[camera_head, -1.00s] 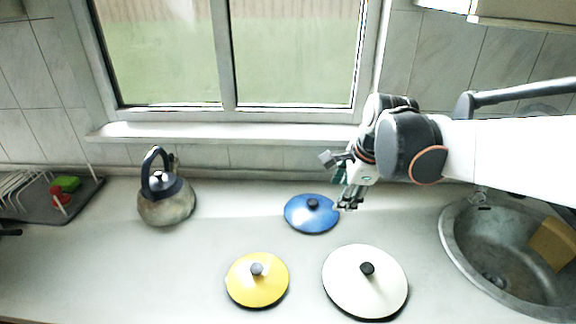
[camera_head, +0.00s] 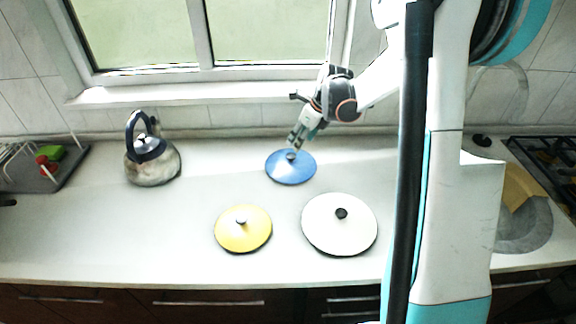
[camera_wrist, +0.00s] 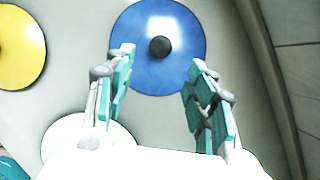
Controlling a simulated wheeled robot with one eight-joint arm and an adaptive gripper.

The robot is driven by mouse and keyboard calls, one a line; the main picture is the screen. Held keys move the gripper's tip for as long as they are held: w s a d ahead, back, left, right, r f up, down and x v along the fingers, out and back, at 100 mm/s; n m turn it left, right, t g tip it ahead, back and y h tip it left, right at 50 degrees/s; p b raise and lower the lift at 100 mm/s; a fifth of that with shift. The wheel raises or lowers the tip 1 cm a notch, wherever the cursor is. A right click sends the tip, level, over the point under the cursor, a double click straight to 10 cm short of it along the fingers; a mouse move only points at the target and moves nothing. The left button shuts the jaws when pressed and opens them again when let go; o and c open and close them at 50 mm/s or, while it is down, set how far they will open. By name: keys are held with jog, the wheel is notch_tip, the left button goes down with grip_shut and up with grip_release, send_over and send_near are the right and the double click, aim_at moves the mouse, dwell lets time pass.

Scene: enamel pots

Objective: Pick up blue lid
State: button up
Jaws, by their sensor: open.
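The blue lid (camera_head: 290,170) lies flat on the counter below the window. Its dark knob stands up at the middle. My gripper (camera_head: 297,143) is above the lid's knob, pointing down, with its fingers apart. In the wrist view the blue lid (camera_wrist: 183,65) fills the top middle, and its black knob (camera_wrist: 160,47) shows between and just beyond the two open fingertips. My gripper (camera_wrist: 158,72) holds nothing. I cannot tell exactly how far the fingertips are from the knob.
A yellow lid (camera_head: 243,230) and a white lid (camera_head: 325,232) lie nearer the counter's front. A kettle (camera_head: 151,162) stands to the left, beside a dish rack (camera_head: 40,172). The wall and window sill are close behind the blue lid.

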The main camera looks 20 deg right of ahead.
aim_at(291, 155)
jog(key=b+x, duration=0.3)
jog(key=x, duration=0.7)
jog(key=shift+w+f, duration=0.1)
jog(key=shift+f, duration=0.05)
jog(key=c, duration=1.1)
